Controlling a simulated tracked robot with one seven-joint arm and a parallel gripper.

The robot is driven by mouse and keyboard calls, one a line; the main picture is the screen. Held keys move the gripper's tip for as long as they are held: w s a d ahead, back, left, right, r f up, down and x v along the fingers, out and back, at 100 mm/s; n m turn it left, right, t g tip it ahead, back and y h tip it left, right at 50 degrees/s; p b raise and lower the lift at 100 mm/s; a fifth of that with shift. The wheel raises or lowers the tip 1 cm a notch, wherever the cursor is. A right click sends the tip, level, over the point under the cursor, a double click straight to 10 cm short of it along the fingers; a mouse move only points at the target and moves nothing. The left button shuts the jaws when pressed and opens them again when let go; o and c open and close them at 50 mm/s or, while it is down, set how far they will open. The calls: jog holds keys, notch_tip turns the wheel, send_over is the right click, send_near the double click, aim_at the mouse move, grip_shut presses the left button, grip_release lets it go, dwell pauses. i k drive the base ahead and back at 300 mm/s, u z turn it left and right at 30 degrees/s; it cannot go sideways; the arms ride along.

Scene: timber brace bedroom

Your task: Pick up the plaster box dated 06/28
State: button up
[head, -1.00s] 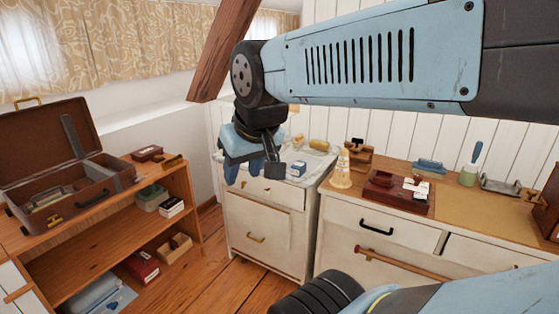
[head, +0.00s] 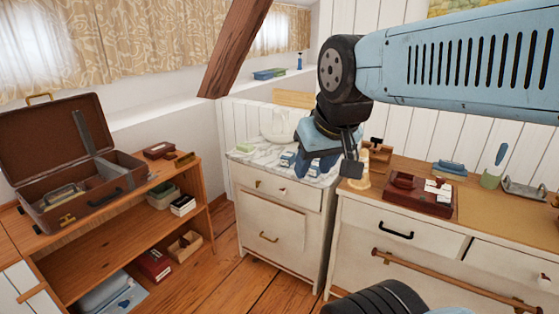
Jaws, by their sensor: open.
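Small blue-and-white boxes stand on the marble top (head: 243,158) of the white cabinet in the head view. One box (head: 287,159) shows just left of my gripper. Another (head: 314,169) shows partly between the fingers. No date can be read at this size, so I cannot tell which is dated 06/28. My gripper (head: 313,166) points down in front of the right part of the marble top, with its blue fingers apart. It appears to hold nothing. How far it is above or in front of the boxes is unclear, and it hides part of the top.
A pale green block (head: 243,148) and a white round basin (head: 279,125) are on the same cabinet. A wooden dresser (head: 500,212) with a red-brown case (head: 412,195) stands right. A shelf with an open brown suitcase (head: 72,195) stands left. Wooden floor (head: 222,262) lies between.

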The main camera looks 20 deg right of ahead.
aim_at(288, 159)
jog(key=i, duration=1)
